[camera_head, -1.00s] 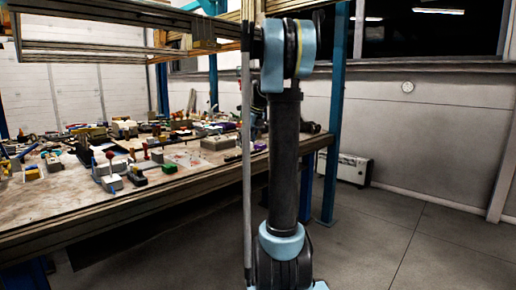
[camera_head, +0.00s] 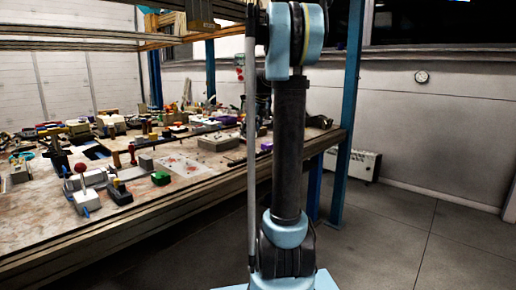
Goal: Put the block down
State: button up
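The long workbench (camera_head: 110,238) stands at the left with many small blocks and tools on it. I cannot tell which block the task means. My arm stands upright in the middle of the view, in front of the bench's right end. My gripper does not show, so whether it holds anything cannot be seen.
Blue posts (camera_head: 349,110) and overhead beams frame the bench. A white heater unit (camera_head: 352,164) stands by the back wall, with a clock (camera_head: 421,77) above to the right. The grey floor (camera_head: 400,240) at the right is clear.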

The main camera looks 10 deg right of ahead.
aim_at(250, 135)
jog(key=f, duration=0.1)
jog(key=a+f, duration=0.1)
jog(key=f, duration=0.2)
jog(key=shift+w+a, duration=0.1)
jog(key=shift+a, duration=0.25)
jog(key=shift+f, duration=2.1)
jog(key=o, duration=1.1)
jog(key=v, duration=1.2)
